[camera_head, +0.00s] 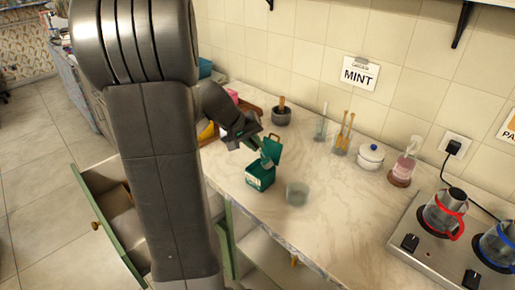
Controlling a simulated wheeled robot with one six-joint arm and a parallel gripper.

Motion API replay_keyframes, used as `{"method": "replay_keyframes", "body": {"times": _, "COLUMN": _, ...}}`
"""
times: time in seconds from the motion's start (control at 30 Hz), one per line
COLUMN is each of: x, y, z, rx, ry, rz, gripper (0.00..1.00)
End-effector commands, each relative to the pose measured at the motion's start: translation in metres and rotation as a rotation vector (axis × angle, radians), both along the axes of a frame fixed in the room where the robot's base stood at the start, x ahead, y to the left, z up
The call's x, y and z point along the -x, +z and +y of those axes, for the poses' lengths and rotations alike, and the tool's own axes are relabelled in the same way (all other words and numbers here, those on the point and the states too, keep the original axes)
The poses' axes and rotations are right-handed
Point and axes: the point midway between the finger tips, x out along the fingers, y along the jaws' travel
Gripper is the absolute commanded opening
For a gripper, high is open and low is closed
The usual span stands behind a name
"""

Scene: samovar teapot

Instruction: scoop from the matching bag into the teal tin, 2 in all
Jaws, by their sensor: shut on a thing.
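The teal tin (259,180) stands on the counter with its lid (272,148) open at the back. My gripper (246,136) is above and just behind the tin, shut on a small scoop (266,160). The scoop's head is over or in the mouth of the tin; I cannot tell which, nor whether it holds anything. The inside of the tin is mostly hidden. A teal thing (205,68), a pink thing (232,95) and a yellow thing (207,131) show partly behind my arm. I cannot tell whether any is a bag.
A clear glass (297,194) stands right of the tin. Behind are a mortar (281,115), utensil glasses (342,142), a white pot (371,156) and a pink bottle (403,165). A stove (425,240) with red and blue kettles is right. A MINT sign (360,75) hangs above. A drawer (110,200) is open.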

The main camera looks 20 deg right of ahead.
Motion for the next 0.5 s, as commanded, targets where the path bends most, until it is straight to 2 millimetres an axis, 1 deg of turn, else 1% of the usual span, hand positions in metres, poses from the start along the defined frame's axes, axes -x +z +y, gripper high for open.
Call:
{"method": "replay_keyframes", "body": {"times": 0.03, "x": -0.002, "y": -0.005, "z": 0.003, "rx": 0.026, "ry": 0.004, "rz": 0.019, "gripper": 0.0}}
{"method": "replay_keyframes", "body": {"times": 0.27, "x": -0.011, "y": -0.01, "z": 0.015, "rx": 0.214, "ry": 0.006, "rz": 0.145, "gripper": 0.0}}
{"method": "replay_keyframes", "body": {"times": 0.5, "x": -0.017, "y": -0.021, "z": 0.024, "rx": 0.428, "ry": 0.004, "rz": 0.294, "gripper": 0.0}}
